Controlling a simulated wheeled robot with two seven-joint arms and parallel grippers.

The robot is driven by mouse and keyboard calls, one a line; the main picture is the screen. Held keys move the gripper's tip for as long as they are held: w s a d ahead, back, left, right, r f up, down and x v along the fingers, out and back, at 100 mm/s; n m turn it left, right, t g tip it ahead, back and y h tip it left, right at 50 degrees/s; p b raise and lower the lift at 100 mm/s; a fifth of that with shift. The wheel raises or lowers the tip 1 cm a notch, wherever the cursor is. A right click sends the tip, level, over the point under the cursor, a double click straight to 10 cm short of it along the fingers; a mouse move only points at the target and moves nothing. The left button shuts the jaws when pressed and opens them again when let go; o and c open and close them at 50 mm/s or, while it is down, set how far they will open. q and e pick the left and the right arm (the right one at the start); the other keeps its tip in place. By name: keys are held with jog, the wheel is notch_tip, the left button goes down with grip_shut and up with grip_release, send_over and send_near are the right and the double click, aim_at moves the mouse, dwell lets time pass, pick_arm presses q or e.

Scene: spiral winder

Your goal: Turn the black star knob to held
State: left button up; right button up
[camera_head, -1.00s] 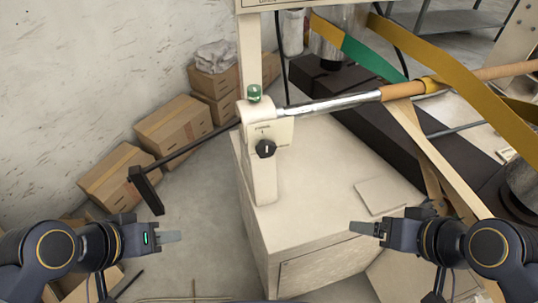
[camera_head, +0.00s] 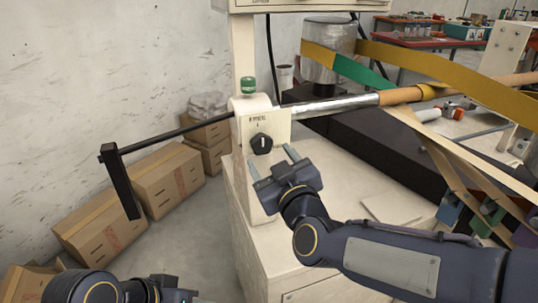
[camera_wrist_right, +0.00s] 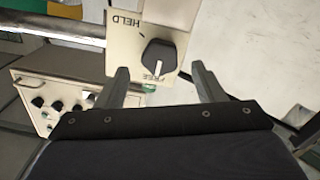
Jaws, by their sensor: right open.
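The black star knob (camera_head: 261,144) sits on the cream face of the post; it also shows in the right wrist view (camera_wrist_right: 158,57). Its white mark faces the FREE label (camera_wrist_right: 155,78). The HELD label (camera_wrist_right: 127,21) lies off to the other side of the knob. My right gripper (camera_head: 271,158) is open and empty just in front of the knob. In the wrist view its fingers (camera_wrist_right: 160,82) spread wider than the knob, one to each side, with no contact visible. My left gripper (camera_head: 165,290) is cut off at the bottom edge, so its jaws are unclear.
A metal shaft (camera_head: 335,105) runs right from the post, and a black crank handle (camera_head: 122,182) hangs to the left. Cardboard boxes (camera_head: 165,180) stand by the wall. Yellow and green straps cross at the upper right.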

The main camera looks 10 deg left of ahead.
aim_at(263, 148)
jog(key=x, duration=0.5)
jog(key=c, duration=1)
